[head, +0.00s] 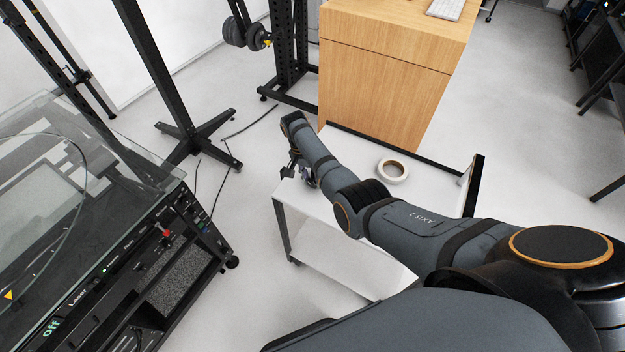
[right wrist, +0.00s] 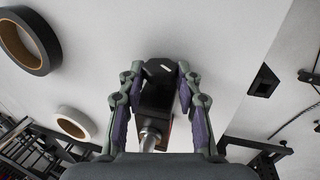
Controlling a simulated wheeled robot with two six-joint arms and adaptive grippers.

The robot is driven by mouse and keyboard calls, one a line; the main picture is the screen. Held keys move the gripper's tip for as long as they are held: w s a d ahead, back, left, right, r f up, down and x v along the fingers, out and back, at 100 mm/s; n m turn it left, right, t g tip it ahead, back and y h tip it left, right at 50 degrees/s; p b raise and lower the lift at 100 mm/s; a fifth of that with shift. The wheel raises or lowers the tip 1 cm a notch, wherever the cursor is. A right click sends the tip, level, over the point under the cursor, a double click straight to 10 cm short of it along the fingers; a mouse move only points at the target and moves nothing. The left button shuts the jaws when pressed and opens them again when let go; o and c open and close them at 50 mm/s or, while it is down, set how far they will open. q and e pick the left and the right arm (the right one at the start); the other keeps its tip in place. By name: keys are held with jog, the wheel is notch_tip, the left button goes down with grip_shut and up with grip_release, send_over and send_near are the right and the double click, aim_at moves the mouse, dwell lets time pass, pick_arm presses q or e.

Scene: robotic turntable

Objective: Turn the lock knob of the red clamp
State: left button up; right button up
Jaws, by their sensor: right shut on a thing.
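In the right wrist view, a dark block-like part of the clamp (right wrist: 156,98) sits between the purple-padded fingers of my right gripper (right wrist: 160,76). It has a small white mark near its far end and a silver cylinder at its near end. Only a thin red edge shows beside it, so most of the clamp's red is hidden. My right gripper is shut on this part. In the head view my right gripper (head: 302,172) is small and partly hidden by its own arm, at the left edge of the white table. My left gripper is not in view.
The white table (head: 318,202) carries a white tape roll (head: 393,171); a black roll (right wrist: 30,42) shows in the wrist view. A wooden cabinet (head: 385,85) stands behind. A glass-topped laser machine (head: 120,265) stands at left, with open floor between.

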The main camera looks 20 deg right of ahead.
jog(key=o, duration=1.2)
jog(key=shift+c, duration=0.2)
jog(key=v, duration=1.2)
